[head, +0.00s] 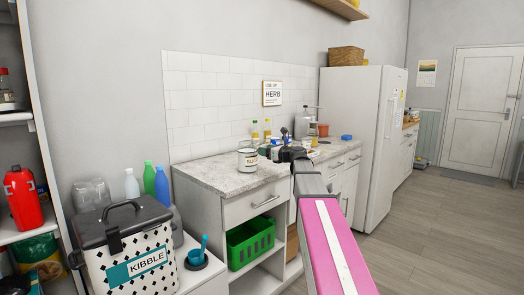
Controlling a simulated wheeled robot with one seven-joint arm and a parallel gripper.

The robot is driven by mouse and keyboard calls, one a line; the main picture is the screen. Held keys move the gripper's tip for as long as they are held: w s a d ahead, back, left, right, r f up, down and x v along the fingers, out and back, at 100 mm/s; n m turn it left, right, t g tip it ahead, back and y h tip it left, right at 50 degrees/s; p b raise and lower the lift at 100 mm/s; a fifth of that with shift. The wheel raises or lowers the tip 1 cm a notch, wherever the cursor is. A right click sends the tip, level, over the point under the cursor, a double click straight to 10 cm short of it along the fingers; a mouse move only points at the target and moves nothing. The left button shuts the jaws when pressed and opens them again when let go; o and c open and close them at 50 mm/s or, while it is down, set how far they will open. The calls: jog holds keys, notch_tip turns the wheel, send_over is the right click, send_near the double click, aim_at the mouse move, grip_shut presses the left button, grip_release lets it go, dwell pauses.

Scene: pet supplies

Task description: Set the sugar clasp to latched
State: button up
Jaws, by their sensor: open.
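A clear jar (247,162) with a pale label stands on the speckled counter (215,178), near its front left part. The label is too small to read, so I cannot be sure it is the sugar jar, and its clasp cannot be made out. My arm reaches in from the lower right. My gripper (287,152), dark and small at the far end of the arm, is open, over the counter to the right of the jar and apart from it. My arm hides part of the counter and the items behind it.
Several bottles and small items crowd the counter behind my gripper, with a blue item (346,137) farther right. A kibble bin (140,268) stands at lower left, a green crate (250,243) under the counter, a fridge (355,120) beyond. Floor at right is clear.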

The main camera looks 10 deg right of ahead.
jog(key=shift+x, duration=1.5)
jog(key=c, duration=0.9)
jog(key=shift+r, duration=0.1)
jog(key=shift+w+a+r+g+h, duration=0.15)
jog(key=shift+w+r+g+h, duration=0.05)
jog(key=shift+g+h, duration=0.35)
jog(key=shift+w+a+r+g+h, duration=0.15)
jog(key=shift+w+r+g+h, duration=0.1)
jog(key=shift+g+h, duration=0.3)
jog(key=shift+s, duration=0.1)
jog(key=o, duration=0.9)
